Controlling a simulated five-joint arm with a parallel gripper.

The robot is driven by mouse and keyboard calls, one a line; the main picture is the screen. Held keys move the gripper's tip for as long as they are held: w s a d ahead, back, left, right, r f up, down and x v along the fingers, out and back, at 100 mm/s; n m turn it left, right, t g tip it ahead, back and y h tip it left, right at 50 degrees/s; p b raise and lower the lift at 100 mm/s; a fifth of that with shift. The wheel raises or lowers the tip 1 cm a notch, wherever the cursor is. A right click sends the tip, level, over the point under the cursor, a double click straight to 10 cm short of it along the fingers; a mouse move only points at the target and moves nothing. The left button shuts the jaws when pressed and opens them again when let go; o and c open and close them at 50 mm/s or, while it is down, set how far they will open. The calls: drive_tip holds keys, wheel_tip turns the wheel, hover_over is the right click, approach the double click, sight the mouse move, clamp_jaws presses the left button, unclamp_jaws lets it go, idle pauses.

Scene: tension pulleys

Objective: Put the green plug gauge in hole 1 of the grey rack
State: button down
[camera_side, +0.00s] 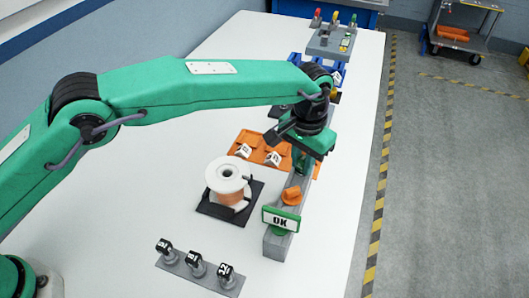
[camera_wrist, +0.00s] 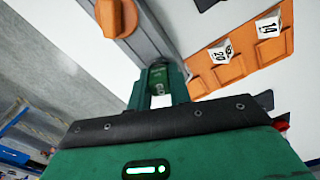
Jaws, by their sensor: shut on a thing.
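My gripper (camera_side: 308,150) hangs over the far end of a grey beam. In the wrist view its green jaws (camera_wrist: 160,88) are close together beside the beam. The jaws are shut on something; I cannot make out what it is. A grey rack (camera_side: 325,45) stands at the far end of the table, with a red, a green and an orange upright piece along its back. The rack's hole numbers cannot be read.
The grey beam (camera_side: 276,243) carries an orange knob (camera_side: 291,195) and an OK sign (camera_side: 281,218). An orange tray (camera_side: 254,140) with white number tags lies left of my gripper. A spool (camera_side: 228,178) and a strip of black tagged parts (camera_side: 196,264) stand nearer. Blue bins lie behind my gripper.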

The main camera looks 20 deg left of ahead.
drive_tip(key=shift+f, duration=0.3)
drive_tip(key=c, duration=1.2)
unclamp_jaws()
drive_tip(key=shift+r, duration=0.15)
drive_tip(key=shift+r, duration=3.85)
drive_tip(key=shift+a, duration=0.1)
